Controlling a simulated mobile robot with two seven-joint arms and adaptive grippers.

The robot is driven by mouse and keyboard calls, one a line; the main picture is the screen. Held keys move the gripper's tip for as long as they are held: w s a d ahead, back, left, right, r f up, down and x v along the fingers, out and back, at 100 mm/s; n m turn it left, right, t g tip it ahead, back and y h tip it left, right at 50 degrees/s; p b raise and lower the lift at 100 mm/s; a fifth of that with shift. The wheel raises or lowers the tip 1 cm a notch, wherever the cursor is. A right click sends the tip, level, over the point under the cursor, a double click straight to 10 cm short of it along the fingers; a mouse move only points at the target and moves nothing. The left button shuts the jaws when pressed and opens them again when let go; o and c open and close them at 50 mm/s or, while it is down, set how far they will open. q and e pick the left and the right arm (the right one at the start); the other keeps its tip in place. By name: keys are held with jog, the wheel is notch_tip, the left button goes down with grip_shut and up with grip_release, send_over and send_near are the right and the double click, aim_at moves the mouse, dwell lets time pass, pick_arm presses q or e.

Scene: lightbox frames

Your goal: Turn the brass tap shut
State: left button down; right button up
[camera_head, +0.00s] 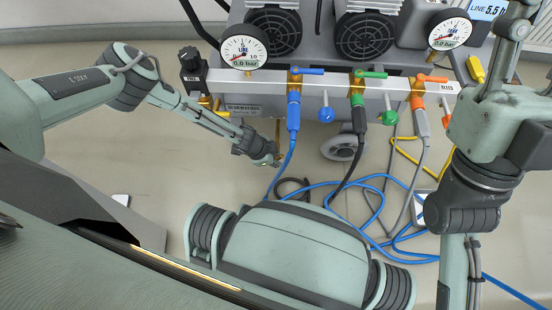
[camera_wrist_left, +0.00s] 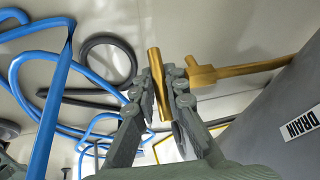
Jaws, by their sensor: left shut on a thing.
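The brass tap (camera_wrist_left: 203,75) shows in the left wrist view, on a brass pipe that runs right to a grey tank (camera_wrist_left: 285,125) marked DRAIN. Its bar-shaped handle (camera_wrist_left: 155,70) stands across the line of the pipe in that view. My left gripper (camera_wrist_left: 161,80) is shut on this handle, one finger on each side, with the bar's upper end sticking out. In the head view my left gripper (camera_head: 272,159) is low in front of the machine, and the tap is too small there to make out. My right gripper is out of the head view.
A white manifold bar (camera_head: 335,87) with blue, green and orange valves crosses above my left gripper. Blue hose (camera_head: 365,182) and darker cables lie looped on the floor to its right. A caster wheel (camera_head: 342,148) stands nearby. Floor to the left is clear.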

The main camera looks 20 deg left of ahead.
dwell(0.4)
pick_arm(q)
jog(key=c, duration=1.8)
grip_release()
jog(key=shift+c, duration=0.2)
jog(key=v, duration=1.2)
